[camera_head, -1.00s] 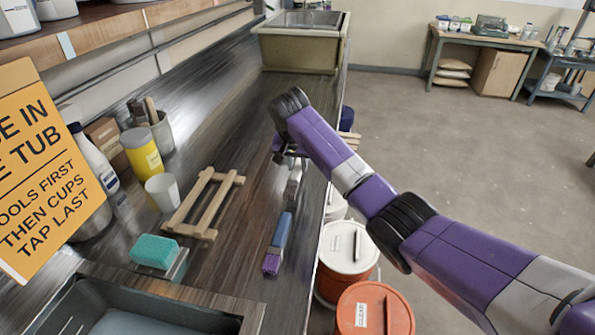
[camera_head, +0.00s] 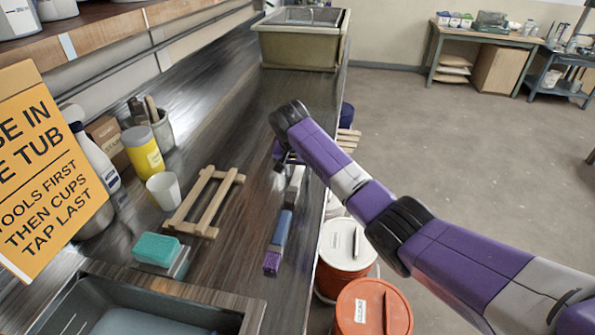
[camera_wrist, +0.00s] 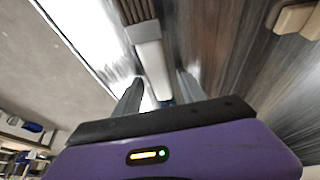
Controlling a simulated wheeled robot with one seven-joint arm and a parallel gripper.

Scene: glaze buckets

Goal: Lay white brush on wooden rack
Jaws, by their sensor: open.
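The white brush (camera_head: 295,185) lies on the dark counter near its right edge. My forearm and gripper partly hide it in the head view. In the wrist view the white brush (camera_wrist: 152,65) shows a pale handle and brown bristles. My gripper (camera_wrist: 161,78) is open, with one finger on each side of the pale handle; whether they touch it I cannot tell. In the head view my gripper (camera_head: 287,160) is low over the brush's far part. The wooden rack (camera_head: 190,229) is an empty frame of rails on the counter, left of the brush.
A blue brush with purple bristles (camera_head: 277,240) lies just nearer than the white one. A teal sponge (camera_head: 156,249), white cup (camera_head: 163,191) and yellow jar (camera_head: 143,150) stand around the rack. A grey tub (camera_head: 70,312) is at the front; lidded buckets (camera_head: 345,245) stand beyond the counter edge.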

